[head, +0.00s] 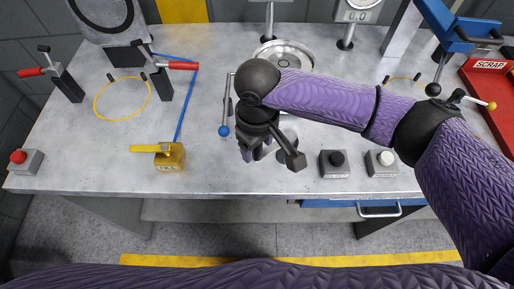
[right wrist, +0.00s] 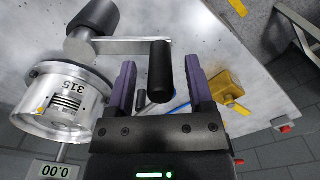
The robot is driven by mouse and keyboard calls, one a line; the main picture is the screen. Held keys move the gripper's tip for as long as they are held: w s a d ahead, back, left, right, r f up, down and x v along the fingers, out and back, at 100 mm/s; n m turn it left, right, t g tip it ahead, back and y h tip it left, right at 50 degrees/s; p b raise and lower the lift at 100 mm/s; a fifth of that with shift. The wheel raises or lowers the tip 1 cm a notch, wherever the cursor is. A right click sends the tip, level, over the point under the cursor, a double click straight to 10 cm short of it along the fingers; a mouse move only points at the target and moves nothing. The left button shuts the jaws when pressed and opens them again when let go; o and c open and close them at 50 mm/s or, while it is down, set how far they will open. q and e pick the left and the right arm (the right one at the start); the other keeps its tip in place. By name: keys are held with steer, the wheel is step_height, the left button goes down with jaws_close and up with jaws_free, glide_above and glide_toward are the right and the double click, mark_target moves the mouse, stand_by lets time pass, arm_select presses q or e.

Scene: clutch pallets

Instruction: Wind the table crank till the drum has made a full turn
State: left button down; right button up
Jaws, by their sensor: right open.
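In the right wrist view the table crank has a silver arm (right wrist: 128,46) and a black handle (right wrist: 160,60). It joins a dark hub by the silver drum (right wrist: 62,105), which is marked 315. My right gripper (right wrist: 160,70) is open, with one purple finger on each side of the handle. Gaps show on both sides, so the fingers do not appear to touch it. In the head view my right gripper (head: 258,147) points down over the table middle, and my arm hides most of the crank and drum. My left gripper is not in view.
A lever with a blue ball (head: 225,131) stands just left of my right gripper. Black (head: 337,158) and pale (head: 386,158) push buttons sit to the right. A yellow valve block (head: 170,158) and red-handled clamps stand left. A red scrap bin (head: 490,90) is at the right.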

steer(key=shift+f, duration=0.75)
jaws_close()
stand_by(0.9)
